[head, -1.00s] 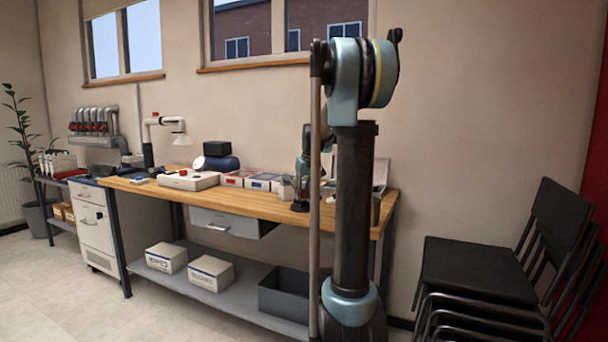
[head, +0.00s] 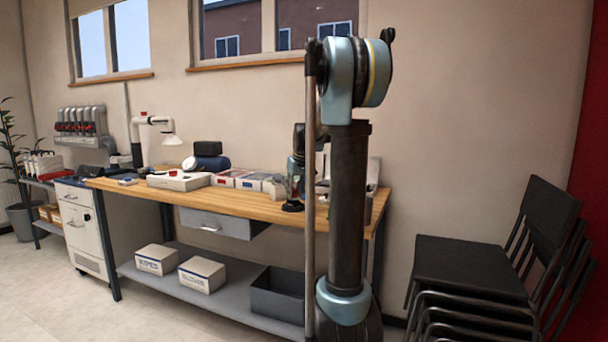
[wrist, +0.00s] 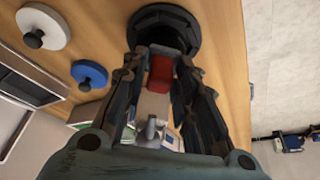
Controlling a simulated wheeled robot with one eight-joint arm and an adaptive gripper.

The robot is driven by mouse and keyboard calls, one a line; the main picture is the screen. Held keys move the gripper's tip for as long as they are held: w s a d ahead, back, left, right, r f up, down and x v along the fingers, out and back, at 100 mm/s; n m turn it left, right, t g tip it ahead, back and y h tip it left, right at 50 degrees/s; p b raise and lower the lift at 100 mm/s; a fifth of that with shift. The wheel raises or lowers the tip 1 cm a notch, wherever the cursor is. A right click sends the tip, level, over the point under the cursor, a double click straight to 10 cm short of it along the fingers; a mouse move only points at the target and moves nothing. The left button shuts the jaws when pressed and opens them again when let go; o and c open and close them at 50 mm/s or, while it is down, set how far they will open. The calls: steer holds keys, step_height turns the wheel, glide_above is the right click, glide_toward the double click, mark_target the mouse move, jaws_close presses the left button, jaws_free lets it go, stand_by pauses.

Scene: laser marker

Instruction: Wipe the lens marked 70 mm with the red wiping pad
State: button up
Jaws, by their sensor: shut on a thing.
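My gripper (wrist: 163,62) is shut, with a red piece (wrist: 160,73) between its fingers that looks like the red wiping pad. Its far end is partly hidden by the fingertips. Just beyond the fingertips is a round black ringed piece (wrist: 168,22), which looks like a lens mount. No 70 mm mark can be read, and I cannot tell whether the red piece touches it. In the head view my gripper (head: 294,190) points down over the bench, with a dark round piece (head: 292,206) at its tip.
A white disc (wrist: 57,25) and a blue disc (wrist: 95,68), both with black knobs, lie on the wooden bench (head: 250,208) to the left of my gripper in the wrist view. Several small boxes (head: 246,181) stand close by. Stacked black chairs (head: 465,265) are at the right.

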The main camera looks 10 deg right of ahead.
steer(key=shift+s+d, duration=0.2)
steer(key=shift+d, duration=0.2)
step_height(320, 180, up, 8)
steer(key=d, duration=0.1)
steer(key=shift+s, duration=0.25)
steer(key=shift+d, duration=0.1)
stand_by(0.4)
